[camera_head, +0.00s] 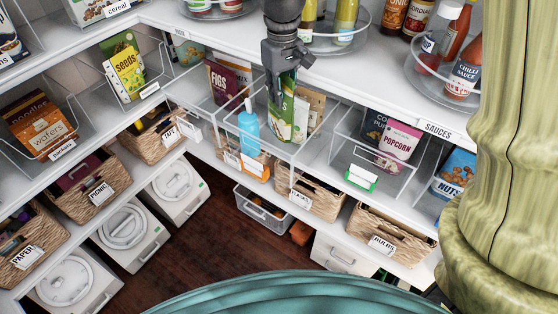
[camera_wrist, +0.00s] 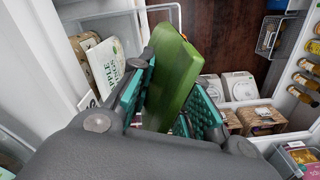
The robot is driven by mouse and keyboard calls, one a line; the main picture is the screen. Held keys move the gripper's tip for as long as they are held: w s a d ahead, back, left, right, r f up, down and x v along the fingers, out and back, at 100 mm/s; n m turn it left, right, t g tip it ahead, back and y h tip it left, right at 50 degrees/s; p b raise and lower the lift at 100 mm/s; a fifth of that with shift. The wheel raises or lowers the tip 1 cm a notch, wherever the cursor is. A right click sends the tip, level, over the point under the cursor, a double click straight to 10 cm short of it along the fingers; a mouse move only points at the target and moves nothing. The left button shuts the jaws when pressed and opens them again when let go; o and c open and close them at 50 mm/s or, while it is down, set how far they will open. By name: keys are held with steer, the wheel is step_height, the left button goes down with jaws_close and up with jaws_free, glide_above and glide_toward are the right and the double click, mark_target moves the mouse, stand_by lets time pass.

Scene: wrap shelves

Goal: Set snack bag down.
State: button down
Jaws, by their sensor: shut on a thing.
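A green snack bag (camera_head: 282,118) hangs upright below my gripper (camera_head: 285,78) in the head view. In the wrist view the green bag (camera_wrist: 174,78) stands between the two teal finger pads of my gripper (camera_wrist: 170,108), which is shut on it. A white-and-green pack (camera_wrist: 106,66) stands close to the left of my gripper in the wrist view.
A purple figs bag (camera_head: 222,82) and a blue bottle (camera_head: 249,124) stand left of the held bag. A tan pack (camera_head: 313,104) is close on its right. The upper shelf edge (camera_head: 340,90) runs behind.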

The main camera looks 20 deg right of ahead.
steer(key=shift+w+d+f, duration=0.2)
steer(key=shift+w, duration=0.25)
step_height(320, 180, down, 18)
steer(key=p, duration=0.5)
steer(key=shift+r+p, duration=0.25)
steer(key=shift+p, duration=0.15)
steer(key=shift+f, duration=0.1)
steer(key=c, duration=1.6)
jaws_free()
steer(key=shift+c, duration=0.2)
steer(key=shift+r+b, duration=2.3)
steer(key=shift+r, duration=3.8)
